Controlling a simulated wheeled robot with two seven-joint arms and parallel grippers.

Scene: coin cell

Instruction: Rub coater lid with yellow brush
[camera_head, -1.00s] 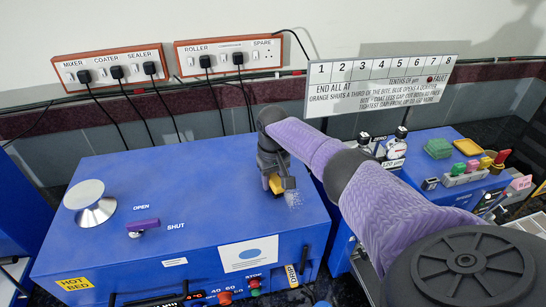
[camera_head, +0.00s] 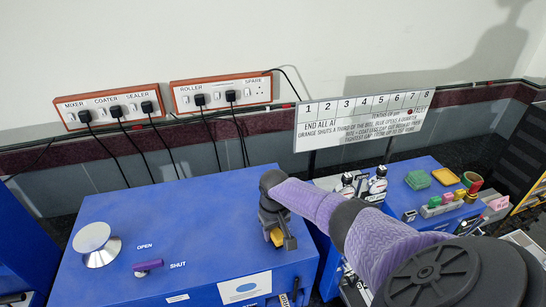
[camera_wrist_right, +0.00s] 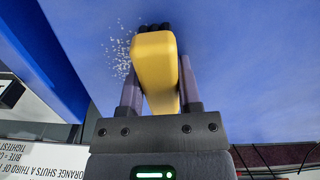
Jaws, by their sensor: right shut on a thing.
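The coater lid (camera_head: 185,235) is the broad blue top of the machine at the left; it shows as a blue surface in the right wrist view (camera_wrist_right: 250,80). My right gripper (camera_head: 277,236) is over the lid's right part, shut on the yellow brush (camera_wrist_right: 155,65). The brush's yellow handle lies between the two fingers, and its dark end points at the lid. I cannot tell whether the bristles touch it. A patch of white specks (camera_wrist_right: 120,48) lies beside the brush in the wrist view. My left gripper is not in view.
A silver knob (camera_head: 97,246) and a purple lever (camera_head: 148,266) by OPEN and SHUT labels stand on the lid's left. Right of the machine are small bottles (camera_head: 377,180), a green block (camera_head: 417,180) and a yellow block (camera_head: 445,176). The lid's middle is clear.

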